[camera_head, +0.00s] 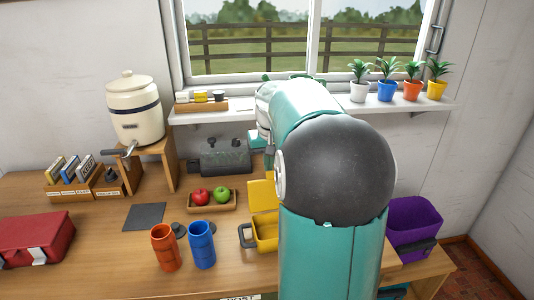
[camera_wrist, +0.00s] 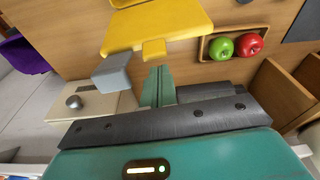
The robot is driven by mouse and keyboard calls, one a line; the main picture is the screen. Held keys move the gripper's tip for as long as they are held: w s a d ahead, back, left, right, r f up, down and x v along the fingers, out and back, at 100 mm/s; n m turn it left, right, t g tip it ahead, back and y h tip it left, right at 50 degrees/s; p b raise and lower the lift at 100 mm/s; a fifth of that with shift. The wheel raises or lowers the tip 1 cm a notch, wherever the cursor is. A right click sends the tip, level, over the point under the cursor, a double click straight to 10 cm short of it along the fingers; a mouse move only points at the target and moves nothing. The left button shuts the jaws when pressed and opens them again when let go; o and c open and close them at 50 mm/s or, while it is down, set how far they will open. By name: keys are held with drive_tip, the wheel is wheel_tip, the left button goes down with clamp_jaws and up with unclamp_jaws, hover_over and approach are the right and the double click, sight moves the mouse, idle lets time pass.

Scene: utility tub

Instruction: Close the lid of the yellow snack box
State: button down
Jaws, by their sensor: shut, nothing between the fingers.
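The yellow snack box (camera_head: 265,237) stands on the wooden table, partly hidden by my arm. Its lid (camera_head: 262,196) is open and stands up at the back of the box. In the wrist view the yellow lid (camera_wrist: 155,24) fills the top middle, with a small tab (camera_wrist: 154,49) on its near edge. My gripper (camera_wrist: 158,72) is shut and empty, its teal fingers together just below that tab in the picture. I cannot tell whether they touch the lid.
A wooden tray with red and green apples (camera_head: 211,206) lies left of the box. Orange (camera_head: 164,247) and blue (camera_head: 202,245) cups stand at the front left. A grey block (camera_wrist: 113,73) is beside my fingers. A purple bin (camera_head: 413,219) is at the right.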

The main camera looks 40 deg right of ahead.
drive_tip(key=shift+s+a, duration=0.3)
drive_tip(key=shift+s, duration=0.25)
